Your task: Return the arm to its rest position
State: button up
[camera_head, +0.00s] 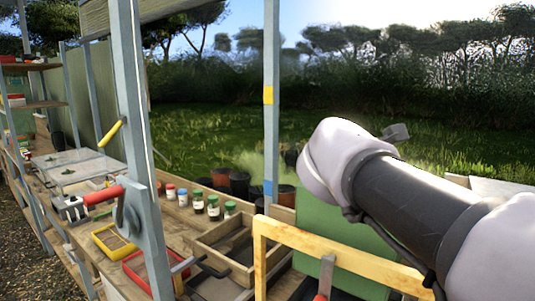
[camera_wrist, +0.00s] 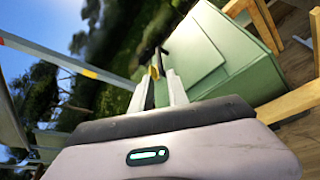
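My arm reaches in from the right side of the head view, with a dark tube link (camera_head: 415,205) and a pale rounded joint (camera_head: 335,160). In that view my gripper is mostly hidden behind this joint. Only a small grey part (camera_head: 396,132) shows past it, raised above the bench. In the wrist view the two pale fingers of my gripper (camera_wrist: 161,77) stand apart. A small yellow and black thing (camera_wrist: 155,68) shows at or beyond the tips. It looks like background, but its distance is unclear.
A wooden bench carries a wooden tray (camera_head: 225,245), a red tray (camera_head: 150,270), a yellow tray (camera_head: 112,240) and several jars (camera_head: 213,207). Blue-grey posts (camera_head: 271,110) rise from it. A yellow wooden frame (camera_head: 340,255) and a green panel (camera_head: 335,230) are below my arm.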

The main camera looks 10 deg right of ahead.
jog(key=v, duration=0.3)
jog(key=s+a+f+m+g+y+b, duration=0.1)
jog(key=s+a+f+m, duration=0.4)
jog(key=f, duration=0.5)
jog(key=s+a+f+m+g+y+b, duration=0.1)
jog(key=s+a+f+m+g+y, duration=0.2)
jog(key=s+f+m, duration=0.6)
jog(key=s+a+f+m+g+y+b, duration=0.1)
jog(key=s+a+f+m+g+y, duration=0.1)
jog(key=s+a+f+m+y, duration=0.4)
jog(key=s+a+f+m, duration=0.1)
jog(key=a+f+m, duration=0.2)
jog(key=f+m, duration=0.1)
jog(key=shift+s+a+f+m, duration=0.3)
jog(key=shift+f+m, duration=0.1)
jog(key=shift+f, duration=0.1)
